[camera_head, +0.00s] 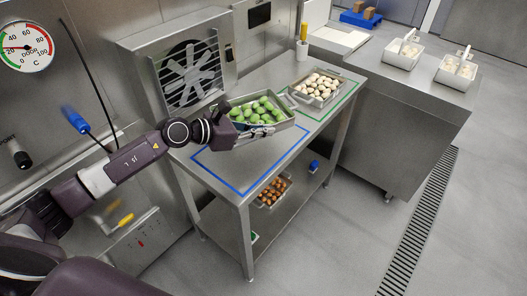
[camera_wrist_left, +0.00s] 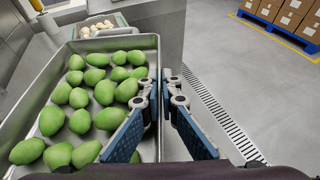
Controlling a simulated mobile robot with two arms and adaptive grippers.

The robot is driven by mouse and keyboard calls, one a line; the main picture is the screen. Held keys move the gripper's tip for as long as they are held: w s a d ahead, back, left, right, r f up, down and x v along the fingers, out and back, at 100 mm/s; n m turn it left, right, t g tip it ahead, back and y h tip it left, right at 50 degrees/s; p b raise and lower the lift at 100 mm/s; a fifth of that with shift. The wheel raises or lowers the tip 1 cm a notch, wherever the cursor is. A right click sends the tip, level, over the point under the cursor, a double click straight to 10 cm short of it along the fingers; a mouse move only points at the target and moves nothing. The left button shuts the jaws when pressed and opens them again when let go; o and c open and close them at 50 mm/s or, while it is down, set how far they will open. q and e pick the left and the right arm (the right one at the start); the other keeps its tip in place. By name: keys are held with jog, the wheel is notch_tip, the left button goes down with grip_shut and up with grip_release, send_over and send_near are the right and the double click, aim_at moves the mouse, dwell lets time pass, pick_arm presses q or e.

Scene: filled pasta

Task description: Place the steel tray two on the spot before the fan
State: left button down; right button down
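A steel tray (camera_head: 288,126) full of green pasta pieces is at the back part of the blue outline (camera_head: 278,165) on the steel table, before the fan (camera_head: 190,75). I cannot tell whether it rests flat or is slightly raised. In the left wrist view the same tray (camera_wrist_left: 92,43) fills the left side. My left gripper (camera_head: 271,134) is at the tray's front long side. Its two blue finger pads, seen in the left wrist view (camera_wrist_left: 162,135), stand apart with a gap between them; one overlaps the tray's edge. My right gripper is out of view.
A second tray (camera_head: 327,100) with whitish pieces sits within a green outline (camera_head: 345,102) behind. Brown pieces (camera_head: 272,190) lie on the lower shelf. A counter (camera_head: 420,100) with white containers stands at right. The front of the blue outline is bare.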

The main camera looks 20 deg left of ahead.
aim_at(264, 161)
pick_arm(q)
notch_tip(264, 161, down, 10)
jog(key=shift+w+r+b, duration=0.1)
jog(key=shift+b, duration=0.3)
jog(key=c, duration=2.2)
grip_release()
jog(key=shift+o, duration=0.2)
